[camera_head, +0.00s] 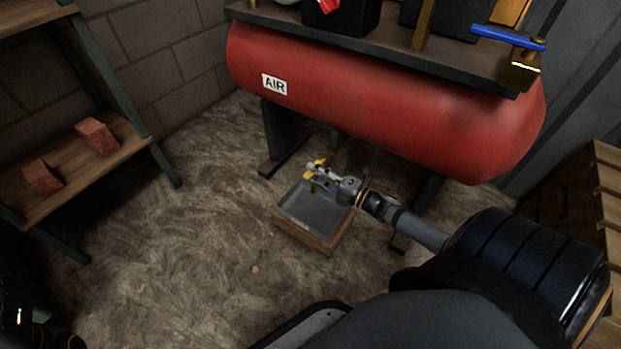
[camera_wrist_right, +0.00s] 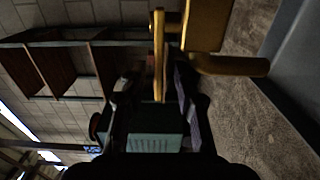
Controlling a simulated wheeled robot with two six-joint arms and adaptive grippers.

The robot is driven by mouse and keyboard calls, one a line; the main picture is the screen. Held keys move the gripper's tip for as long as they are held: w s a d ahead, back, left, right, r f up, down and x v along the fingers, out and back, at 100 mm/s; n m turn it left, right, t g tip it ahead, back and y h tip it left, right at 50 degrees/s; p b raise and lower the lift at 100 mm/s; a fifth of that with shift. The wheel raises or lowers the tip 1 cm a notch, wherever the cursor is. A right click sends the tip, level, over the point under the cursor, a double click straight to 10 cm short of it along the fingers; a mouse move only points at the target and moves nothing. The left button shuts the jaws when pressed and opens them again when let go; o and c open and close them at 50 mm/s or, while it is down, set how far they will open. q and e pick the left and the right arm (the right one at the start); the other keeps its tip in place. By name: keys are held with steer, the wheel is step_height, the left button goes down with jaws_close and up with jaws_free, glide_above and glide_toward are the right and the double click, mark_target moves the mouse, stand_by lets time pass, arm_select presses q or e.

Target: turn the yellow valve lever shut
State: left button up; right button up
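The yellow valve lever (camera_wrist_right: 159,55) stands upright in the right wrist view, joined to a brass valve body (camera_wrist_right: 205,25) with a brass pipe stub (camera_wrist_right: 230,66). In the head view the small yellow valve (camera_head: 320,163) sits low under the red tank and is partly hidden by my right gripper (camera_head: 314,176). In the wrist view my right gripper (camera_wrist_right: 153,95) has its fingers apart, with the lever's end reaching between them. I cannot tell whether either finger touches it. My left gripper is not in view.
The red air tank (camera_head: 370,95) hangs over the valve on dark legs. A wooden box with a grey tray top (camera_head: 300,212) is on the floor below. A blue lever (camera_head: 507,38) is at upper right. A shelf (camera_head: 75,165) with two bricks stands left; open floor lies between.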

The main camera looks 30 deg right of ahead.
steer(key=shift+x, duration=0.9)
jaws_close()
